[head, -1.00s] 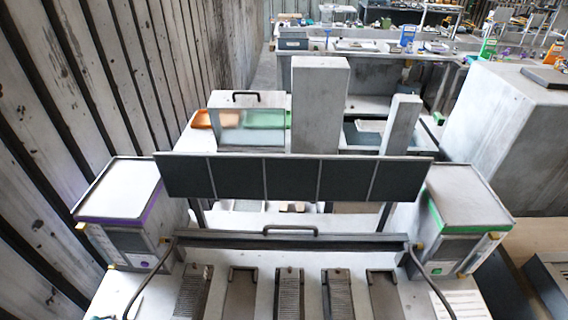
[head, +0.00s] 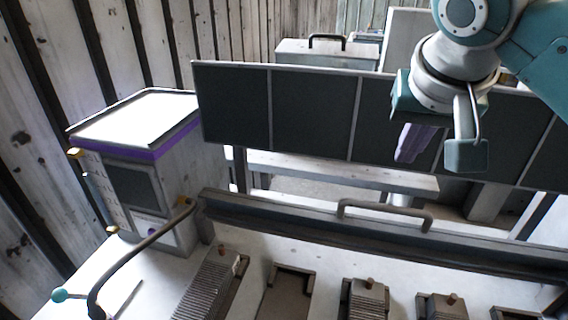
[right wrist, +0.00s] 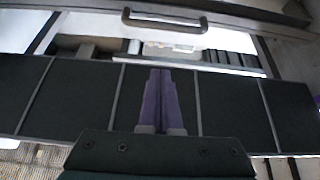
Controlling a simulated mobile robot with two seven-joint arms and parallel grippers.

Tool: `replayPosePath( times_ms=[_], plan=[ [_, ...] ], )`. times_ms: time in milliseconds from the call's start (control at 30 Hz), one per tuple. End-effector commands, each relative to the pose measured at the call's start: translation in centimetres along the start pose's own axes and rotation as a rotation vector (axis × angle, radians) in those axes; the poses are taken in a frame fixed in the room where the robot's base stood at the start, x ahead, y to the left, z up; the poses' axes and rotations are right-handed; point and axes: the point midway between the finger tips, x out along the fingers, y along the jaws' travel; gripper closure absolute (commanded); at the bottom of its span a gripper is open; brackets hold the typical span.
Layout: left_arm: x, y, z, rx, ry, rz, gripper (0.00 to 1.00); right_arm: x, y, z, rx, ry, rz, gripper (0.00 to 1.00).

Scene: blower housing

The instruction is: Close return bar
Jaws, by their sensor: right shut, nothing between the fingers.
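The return bar (head: 290,222) is a long dark bar with a raised dark handle (head: 385,212). It runs across the head view behind the row of slots, below the dark segmented panel. A bent side rod (head: 140,245) runs from its left end down to the bench. My right gripper (head: 408,155) is in front of the dark panel, above the handle and apart from it. Its purple fingers are together and empty; they also show in the right wrist view (right wrist: 159,75). A dark handle (right wrist: 165,22) shows beyond the fingertips there. My left gripper is out of view.
The dark panel (head: 310,112) spans the space behind the bar. A grey box with a purple band (head: 140,153) stands at the left. Several ribbed or empty slots (head: 285,290) line the front. A teal ball (head: 59,295) sits at lower left. A slatted wall borders the left.

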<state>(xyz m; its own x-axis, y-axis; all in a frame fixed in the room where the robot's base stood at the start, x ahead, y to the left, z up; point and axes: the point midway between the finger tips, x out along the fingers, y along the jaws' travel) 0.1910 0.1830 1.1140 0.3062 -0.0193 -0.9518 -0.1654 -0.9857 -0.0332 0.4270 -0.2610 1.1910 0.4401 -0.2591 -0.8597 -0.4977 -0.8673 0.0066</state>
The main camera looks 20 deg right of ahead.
Motion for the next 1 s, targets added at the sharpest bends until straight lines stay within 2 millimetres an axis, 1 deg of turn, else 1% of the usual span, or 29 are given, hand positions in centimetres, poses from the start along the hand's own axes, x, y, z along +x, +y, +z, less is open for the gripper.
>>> replayPosePath(
  times_ms=[33, 167, 267, 500, 700, 767, 833, 1000],
  plan=[
    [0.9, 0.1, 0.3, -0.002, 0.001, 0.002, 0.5, 0.7, 0.1, -0.2, 0.016, 0.008, 0.006, 1.0],
    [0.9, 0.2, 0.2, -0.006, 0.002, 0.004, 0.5, 1.1, 0.2, -0.7, 0.034, 0.011, 0.013, 1.0],
    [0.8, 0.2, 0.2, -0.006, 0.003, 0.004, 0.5, 2.1, 0.2, -0.7, 0.033, 0.01, 0.014, 1.0],
    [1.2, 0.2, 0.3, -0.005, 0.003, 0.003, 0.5, 6.7, 0.2, -0.7, 0.032, 0.009, 0.013, 1.0],
    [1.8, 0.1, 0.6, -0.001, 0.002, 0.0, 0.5, 9.9, 0.2, -0.7, 0.031, 0.009, 0.011, 1.0],
    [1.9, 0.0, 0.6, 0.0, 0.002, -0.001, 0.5, 10.6, 0.2, -0.7, 0.031, 0.01, 0.012, 1.0],
    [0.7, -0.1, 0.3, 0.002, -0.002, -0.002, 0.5, 9.9, 0.2, 0.0, 0.026, 0.009, 0.011, 1.0],
    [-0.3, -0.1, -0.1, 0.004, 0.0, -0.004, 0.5, 9.3, 0.1, 2.0, 0.026, 0.01, 0.01, 1.0]
  ],
)
